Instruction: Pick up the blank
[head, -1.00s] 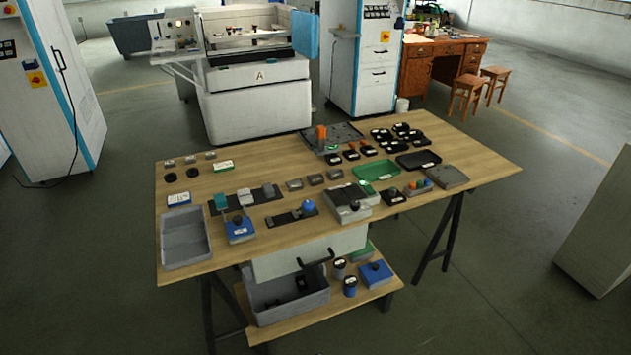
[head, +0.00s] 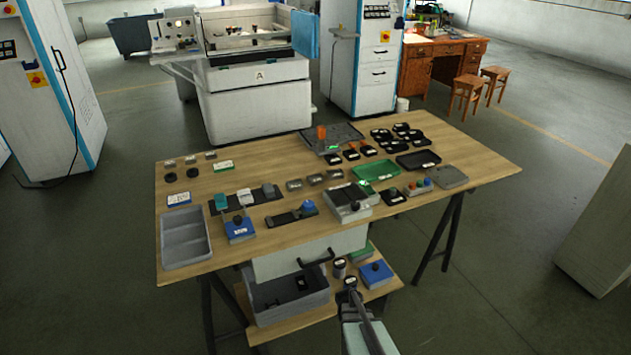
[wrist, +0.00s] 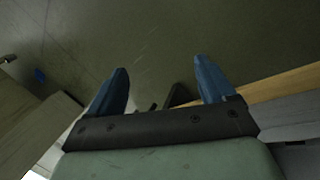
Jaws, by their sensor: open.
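Several small grey metal blocks lie on the wooden table; I cannot tell which one is the blank. One group of grey blocks (head: 315,178) is in a short row near the table's middle. Another row of grey blocks (head: 190,159) is at the back left edge. My gripper shows in the wrist view (wrist: 160,66) with its two blue fingers spread apart and nothing between them. In the head view my arm reaches in from the bottom, low in front of the table, well away from the blocks.
The wooden table (head: 290,232) carries a grey bin (head: 186,240), a green tray (head: 376,170), a black tray (head: 418,160) and fixtures with knobs. A lower shelf (head: 300,318) holds a grey crate (head: 262,302) and a blue box (head: 376,274). Open floor lies to the right.

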